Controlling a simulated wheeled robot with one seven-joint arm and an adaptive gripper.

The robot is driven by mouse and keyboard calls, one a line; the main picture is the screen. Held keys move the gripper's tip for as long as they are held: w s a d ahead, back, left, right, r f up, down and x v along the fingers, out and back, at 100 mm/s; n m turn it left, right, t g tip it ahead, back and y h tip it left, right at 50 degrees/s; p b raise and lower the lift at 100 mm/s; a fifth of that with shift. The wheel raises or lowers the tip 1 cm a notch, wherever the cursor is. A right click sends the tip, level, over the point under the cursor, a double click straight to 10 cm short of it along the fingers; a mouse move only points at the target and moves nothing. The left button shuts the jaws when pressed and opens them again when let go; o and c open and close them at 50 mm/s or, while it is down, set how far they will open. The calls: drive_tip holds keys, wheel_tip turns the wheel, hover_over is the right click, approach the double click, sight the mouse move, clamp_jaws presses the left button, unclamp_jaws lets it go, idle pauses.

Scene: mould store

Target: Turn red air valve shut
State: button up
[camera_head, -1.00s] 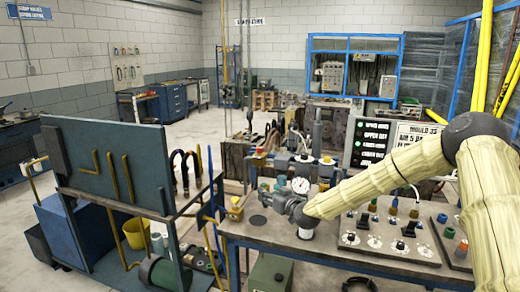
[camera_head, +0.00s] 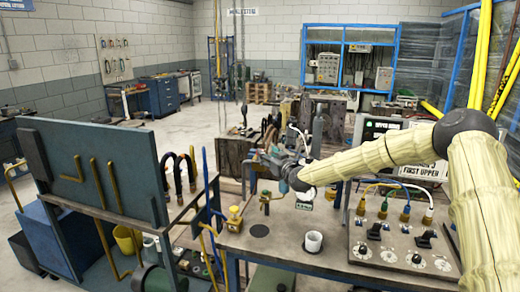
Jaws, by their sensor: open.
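My gripper (camera_head: 266,163) reaches in from the right at the middle of the view, above the back left part of the workbench (camera_head: 283,247). It looks small, and its fingertips blend with the clutter behind. It is open, and I see nothing held in it. A small brass-coloured valve fitting (camera_head: 265,197) stands upright on the bench just below the gripper. Its top is close under the gripper; I cannot tell whether they touch. No red valve handle shows clearly; the gripper and wrist cover that area.
A white cup (camera_head: 313,241) stands on the bench front. A control panel (camera_head: 400,243) with knobs and cables is to its right. A yellow valve (camera_head: 235,214) is at the bench's left edge.

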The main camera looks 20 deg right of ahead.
drive_tip(key=w, duration=0.2)
drive_tip(key=w+f, duration=0.1)
drive_tip(key=shift+w+a+f+p, duration=0.1)
drive_tip(key=shift+w+a+p, duration=0.15)
drive_tip(key=shift+a+p, duration=0.05)
drive_tip(key=shift+w+a+r+p, duration=0.15)
drive_tip(key=shift+w+r+p, duration=0.2)
drive_tip(key=shift+w, duration=0.2)
drive_tip(key=shift+w+a, duration=0.15)
drive_tip(key=shift+w, duration=0.2)
drive_tip(key=shift+w+a+f, duration=0.1)
drive_tip(key=shift+w+f, duration=0.1)
drive_tip(key=shift+w, duration=0.65)
drive_tip(key=shift+s+r, duration=0.1)
drive_tip(key=c, duration=1)
